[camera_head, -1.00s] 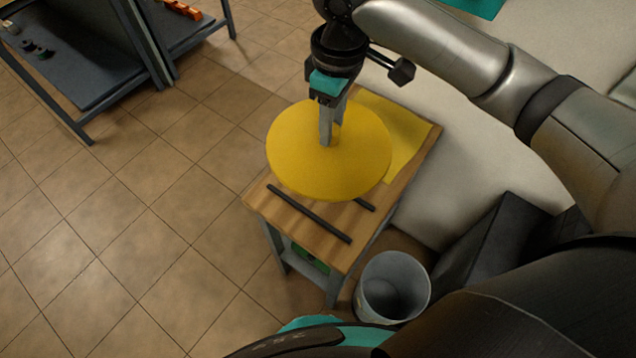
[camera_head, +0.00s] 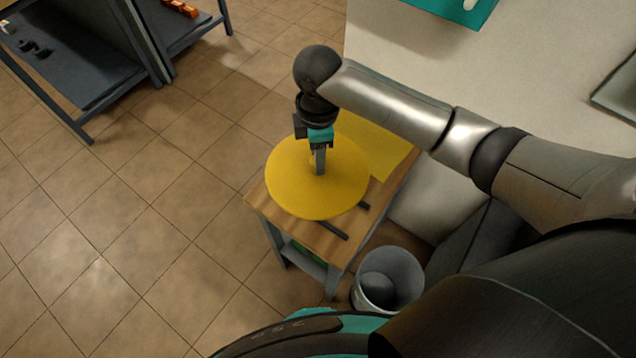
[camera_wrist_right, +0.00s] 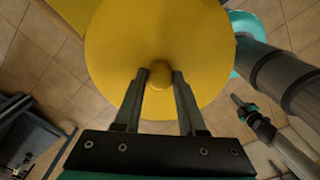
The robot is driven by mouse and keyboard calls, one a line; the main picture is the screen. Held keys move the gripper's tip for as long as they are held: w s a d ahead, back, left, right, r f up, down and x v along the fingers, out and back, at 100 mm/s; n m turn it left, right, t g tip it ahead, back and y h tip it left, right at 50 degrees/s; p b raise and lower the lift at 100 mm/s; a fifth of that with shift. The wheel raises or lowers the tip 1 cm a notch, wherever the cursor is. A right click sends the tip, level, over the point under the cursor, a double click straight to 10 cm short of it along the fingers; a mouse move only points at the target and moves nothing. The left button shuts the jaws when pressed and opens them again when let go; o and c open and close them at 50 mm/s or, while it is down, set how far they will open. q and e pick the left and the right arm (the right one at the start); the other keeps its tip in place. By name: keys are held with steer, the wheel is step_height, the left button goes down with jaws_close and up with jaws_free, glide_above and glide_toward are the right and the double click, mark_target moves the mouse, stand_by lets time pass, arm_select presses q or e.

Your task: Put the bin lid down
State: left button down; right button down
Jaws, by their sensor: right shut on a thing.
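The yellow round bin lid (camera_head: 295,194) is level over the small wooden table (camera_head: 268,208). In the right wrist view the lid (camera_wrist_right: 150,28) fills the upper middle, with its round knob (camera_wrist_right: 160,76) between my fingers. My right gripper (camera_head: 319,169) is shut on that knob from above; its fingers also show in the right wrist view (camera_wrist_right: 160,73). Two dark strips (camera_head: 330,228) on the tabletop are partly hidden under the lid. I cannot tell whether the lid touches them. A grey open bin (camera_head: 397,270) stands on the floor beside the table.
A yellow sheet or mat (camera_head: 378,146) covers the table's far part. A pale wall or block (camera_head: 450,75) stands right of the table. A dark-topped bench (camera_head: 75,75) is at the upper left. The tiled floor (camera_head: 150,210) between is clear.

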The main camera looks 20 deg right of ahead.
mark_target(318, 182)
step_height(318, 182, down, 10)
steer(key=shift+f+b, duration=0.2)
steer(key=shift+b, duration=1.05)
steer(key=shift+f, duration=0.15)
steer(key=shift+c, duration=2.4)
jaws_free()
step_height(318, 182, up, 12)
steer(key=p, duration=0.3)
steer(key=shift+r, duration=0.2)
